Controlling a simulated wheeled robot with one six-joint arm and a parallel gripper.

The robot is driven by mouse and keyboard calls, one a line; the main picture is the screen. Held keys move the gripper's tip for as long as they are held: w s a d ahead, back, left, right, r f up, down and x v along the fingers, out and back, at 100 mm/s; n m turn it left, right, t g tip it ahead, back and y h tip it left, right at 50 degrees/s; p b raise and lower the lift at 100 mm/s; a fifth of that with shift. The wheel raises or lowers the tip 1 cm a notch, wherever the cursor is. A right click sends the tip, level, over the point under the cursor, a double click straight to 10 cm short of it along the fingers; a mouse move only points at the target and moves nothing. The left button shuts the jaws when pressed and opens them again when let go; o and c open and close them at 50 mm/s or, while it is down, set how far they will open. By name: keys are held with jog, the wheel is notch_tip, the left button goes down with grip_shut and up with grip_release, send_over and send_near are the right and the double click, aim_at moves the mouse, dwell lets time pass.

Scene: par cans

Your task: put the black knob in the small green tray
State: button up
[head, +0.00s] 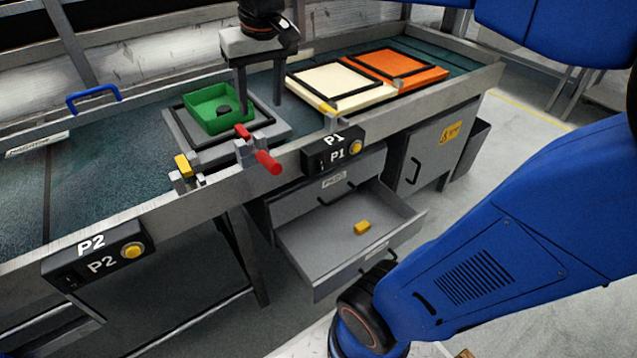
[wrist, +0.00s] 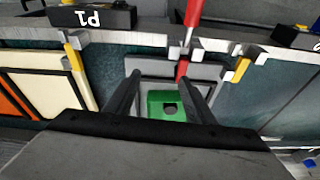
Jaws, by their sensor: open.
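The small green tray (head: 203,101) sits on a grey plate on the bench, and it also shows in the wrist view (wrist: 156,100). The black knob (head: 224,111) appears as a dark round piece inside the tray, on its floor; it also shows in the wrist view (wrist: 170,108). My gripper (head: 260,112) is open with nothing between its fingers. In the head view it hangs above the bench at the tray's right side. In the wrist view the tray and knob show between the two black fingers (wrist: 165,80).
A red-handled clamp (head: 268,162) and a yellow-tipped clamp (head: 184,166) stand at the plate's front edge. Cream (head: 340,100) and orange (head: 422,76) panels with black frames lie to the right. A drawer (head: 330,232) below is open with a yellow block (head: 362,228) inside. The left bench is mostly clear.

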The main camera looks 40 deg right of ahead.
jog(key=s+d+f+t, duration=0.2)
jog(key=s+d+f, duration=0.1)
jog(key=s+f, duration=1)
jog(key=shift+s+f+n, duration=0.4)
jog(key=shift+s, duration=1.55)
